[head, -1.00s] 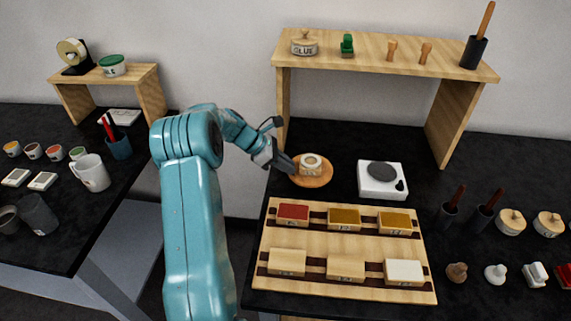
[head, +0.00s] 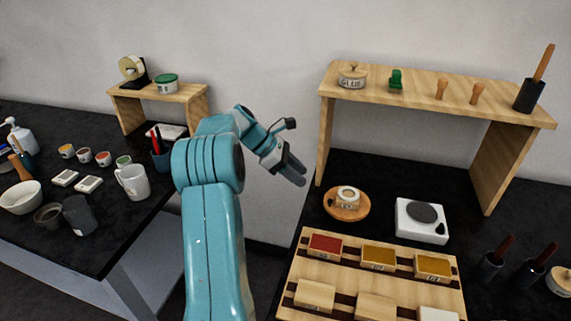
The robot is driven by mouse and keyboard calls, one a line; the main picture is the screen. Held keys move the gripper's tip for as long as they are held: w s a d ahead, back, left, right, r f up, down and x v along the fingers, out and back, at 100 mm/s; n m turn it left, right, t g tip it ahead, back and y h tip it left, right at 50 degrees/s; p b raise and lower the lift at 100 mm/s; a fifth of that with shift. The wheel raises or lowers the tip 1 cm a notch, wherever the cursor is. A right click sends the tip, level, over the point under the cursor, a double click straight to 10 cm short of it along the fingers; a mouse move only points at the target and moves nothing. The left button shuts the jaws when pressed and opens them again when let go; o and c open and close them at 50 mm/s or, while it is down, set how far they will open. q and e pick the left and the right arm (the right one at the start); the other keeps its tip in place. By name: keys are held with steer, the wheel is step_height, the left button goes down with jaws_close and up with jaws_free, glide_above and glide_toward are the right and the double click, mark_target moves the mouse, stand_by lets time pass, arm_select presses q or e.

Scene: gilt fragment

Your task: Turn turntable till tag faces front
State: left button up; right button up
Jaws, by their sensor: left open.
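The round wooden turntable (head: 335,212) lies on the black table, left of the white scale. A small pale round piece (head: 348,197) stands on it, with a tag-like mark on its front side that is too small to read. My left gripper (head: 298,176) is open and empty, above and to the left of the turntable and apart from it. My right gripper is not in view.
A white scale (head: 421,231) with a grey disc stands right of the turntable. A wooden rack (head: 300,268) with colored blocks lies in front. A wooden shelf (head: 430,99) rises behind. A gap separates this table from the left one.

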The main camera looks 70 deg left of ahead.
arm_select(q)
steer(key=v, duration=0.5)
steer(key=shift+r, duration=0.1)
stand_by(0.5)
